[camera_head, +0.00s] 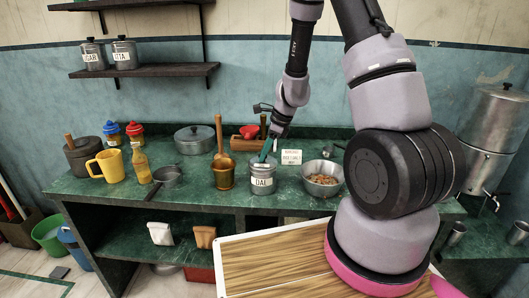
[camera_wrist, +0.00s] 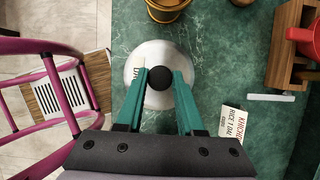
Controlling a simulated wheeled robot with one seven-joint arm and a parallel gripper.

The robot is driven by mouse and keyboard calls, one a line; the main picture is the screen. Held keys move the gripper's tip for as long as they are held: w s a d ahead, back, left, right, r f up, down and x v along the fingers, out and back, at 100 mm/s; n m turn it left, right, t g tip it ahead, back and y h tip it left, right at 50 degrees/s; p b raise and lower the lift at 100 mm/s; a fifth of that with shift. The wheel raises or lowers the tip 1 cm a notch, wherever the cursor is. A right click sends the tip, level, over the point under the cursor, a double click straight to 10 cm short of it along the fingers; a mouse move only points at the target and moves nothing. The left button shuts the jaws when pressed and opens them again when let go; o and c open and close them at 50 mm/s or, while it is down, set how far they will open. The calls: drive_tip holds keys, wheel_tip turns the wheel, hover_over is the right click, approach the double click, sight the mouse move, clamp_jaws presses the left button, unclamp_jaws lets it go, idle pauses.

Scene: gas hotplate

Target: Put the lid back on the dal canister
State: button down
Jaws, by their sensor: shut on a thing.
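The dal canister (camera_head: 262,183) is a grey metal tin with a white DAL label, upright on the green counter. My gripper (camera_head: 266,152), with teal fingers, is directly above it and points down. In the wrist view, the gripper (camera_wrist: 159,82) is shut on the round black knob of the silver lid (camera_wrist: 157,53). The lid covers most of the canister from above, and a bit of white label shows at its left edge. In the head view the fingers hide part of the lid, and I cannot tell whether it sits fully on the rim.
A brass mortar (camera_head: 227,175) with a pestle stands left of the canister. A steel bowl (camera_head: 323,183) of food stands to its right. A small recipe card (camera_head: 291,157) and a wooden box with a red item (camera_head: 249,132) are behind. Open counter lies in front of the wooden box.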

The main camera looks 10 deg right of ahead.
idle(0.4)
unclamp_jaws()
drive_tip(key=shift+r, duration=0.1)
drive_tip(key=shift+r, duration=3.4)
clamp_jaws()
